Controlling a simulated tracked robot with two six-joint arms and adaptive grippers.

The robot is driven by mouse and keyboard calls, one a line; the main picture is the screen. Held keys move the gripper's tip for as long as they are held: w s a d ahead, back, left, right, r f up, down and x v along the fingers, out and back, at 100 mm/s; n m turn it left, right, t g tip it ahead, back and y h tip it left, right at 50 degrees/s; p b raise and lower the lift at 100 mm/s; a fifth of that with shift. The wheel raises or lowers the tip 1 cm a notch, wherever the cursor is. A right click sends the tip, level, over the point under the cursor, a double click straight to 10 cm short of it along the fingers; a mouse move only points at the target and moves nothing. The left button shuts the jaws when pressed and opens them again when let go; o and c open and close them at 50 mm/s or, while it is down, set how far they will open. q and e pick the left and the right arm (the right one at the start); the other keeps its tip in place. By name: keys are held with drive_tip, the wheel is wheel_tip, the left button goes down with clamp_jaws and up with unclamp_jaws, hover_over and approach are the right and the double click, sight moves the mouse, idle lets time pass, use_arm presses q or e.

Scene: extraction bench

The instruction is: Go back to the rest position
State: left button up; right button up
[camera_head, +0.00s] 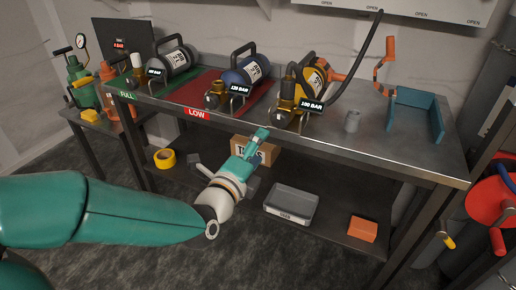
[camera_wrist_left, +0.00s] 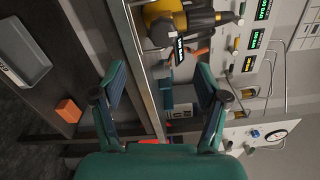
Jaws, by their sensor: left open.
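My left gripper (camera_head: 257,143) reaches in from the left in the head view, in front of the bench's front edge and above the lower shelf. In the left wrist view its two fingers (camera_wrist_left: 163,88) stand wide apart with nothing between them. The gripper is apart from the yellow cylinder (camera_head: 312,82) tagged 100 BAR, which stands behind it on the bench top. The yellow cylinder also shows at the top of the left wrist view (camera_wrist_left: 165,22). My right gripper is not in either view.
The metal bench (camera_head: 400,150) also carries a blue cylinder (camera_head: 247,72) on a red mat and a grey one (camera_head: 175,60) on a green mat. A blue angled holder (camera_head: 418,113) stands right. The lower shelf holds a grey tray (camera_head: 291,206), an orange block (camera_head: 362,229) and yellow tape (camera_head: 165,158).

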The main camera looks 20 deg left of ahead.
use_arm(q)
wheel_tip(320, 180, down, 27)
drive_tip(key=s+d+n+g, duration=0.2)
drive_tip(key=g, duration=0.5)
drive_tip(key=s+d+f+n+g+h, duration=0.25)
drive_tip(key=s+f+n+g, duration=0.25)
drive_tip(key=s+f+n, duration=0.5)
drive_tip(key=s+d+f+n+g+h, duration=0.1)
drive_tip(key=s+d+f+n+g, duration=0.35)
drive_tip(key=s+f+n, duration=0.5)
wheel_tip(320, 180, up, 26)
drive_tip(key=s+n+p, duration=0.1)
drive_tip(key=p, duration=2.3)
drive_tip(key=shift+s+a+f+g, duration=0.15)
drive_tip(key=shift+s+f+g, duration=0.1)
drive_tip(key=shift+g, duration=0.2)
